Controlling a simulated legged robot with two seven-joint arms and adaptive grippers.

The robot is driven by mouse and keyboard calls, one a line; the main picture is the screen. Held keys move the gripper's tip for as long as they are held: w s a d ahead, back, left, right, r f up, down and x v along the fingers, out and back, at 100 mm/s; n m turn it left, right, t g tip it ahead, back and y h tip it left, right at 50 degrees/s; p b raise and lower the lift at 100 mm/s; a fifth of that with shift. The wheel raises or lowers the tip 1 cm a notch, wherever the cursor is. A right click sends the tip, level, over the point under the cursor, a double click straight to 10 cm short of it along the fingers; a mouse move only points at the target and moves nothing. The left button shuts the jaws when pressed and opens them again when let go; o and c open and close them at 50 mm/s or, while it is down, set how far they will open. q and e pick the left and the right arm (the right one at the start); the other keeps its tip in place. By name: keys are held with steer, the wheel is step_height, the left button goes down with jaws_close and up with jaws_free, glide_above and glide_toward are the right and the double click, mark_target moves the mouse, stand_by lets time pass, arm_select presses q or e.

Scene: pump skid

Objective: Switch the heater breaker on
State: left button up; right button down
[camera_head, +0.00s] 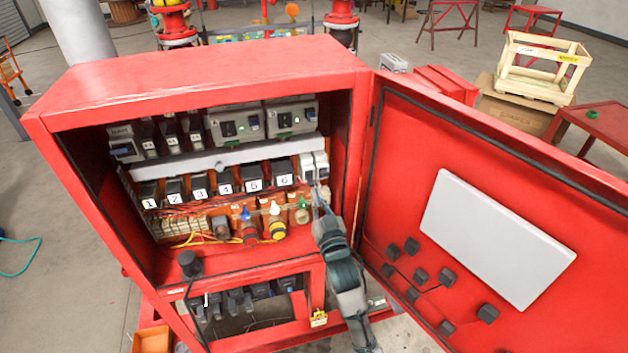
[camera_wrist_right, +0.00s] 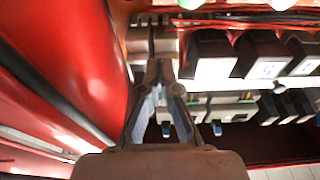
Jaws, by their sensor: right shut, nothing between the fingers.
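An open red cabinet (camera_head: 200,85) holds rows of electrical devices. A row of dark breakers (camera_head: 226,186) carries white number labels 1 to 6. At its right end sit pale breaker modules (camera_head: 314,165), which also show at the top of the right wrist view (camera_wrist_right: 152,42). No heater label is readable, so I cannot tell which one is the heater breaker. My right gripper (camera_head: 318,196) is shut and empty, its tips (camera_wrist_right: 160,68) at or very near the lower edge of the pale modules. Contact and the lever position cannot be made out. My left gripper is not in view.
The cabinet door (camera_head: 490,200) stands open on the right, with a white panel (camera_head: 495,240) and several black blocks. Coloured connectors (camera_head: 265,225) and wires lie below the breaker row. The cabinet's right wall is close beside my gripper.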

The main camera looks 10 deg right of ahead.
steer(key=shift+s+a+r+p, duration=0.1)
steer(key=shift+a+r+p, duration=0.1)
steer(key=shift+r+p, duration=0.4)
steer(key=shift+s+a+r+p, duration=0.1)
steer(key=shift+a+r+p, duration=0.1)
steer(key=shift+r+p, duration=0.75)
steer(key=shift+r, duration=0.05)
steer(key=shift+w+f, duration=0.1)
steer(key=shift+f, duration=0.05)
steer(key=shift+s+f, duration=0.15)
steer(key=shift+s, duration=0.3)
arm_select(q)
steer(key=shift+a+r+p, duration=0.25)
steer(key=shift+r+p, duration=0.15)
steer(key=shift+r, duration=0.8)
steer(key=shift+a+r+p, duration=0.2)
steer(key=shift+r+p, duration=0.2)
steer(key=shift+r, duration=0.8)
arm_select(e)
glide_toward(310, 179)
steer(key=shift+s+r, duration=0.3)
steer(key=shift+s, duration=0.25)
steer(key=shift+w+f, duration=0.1)
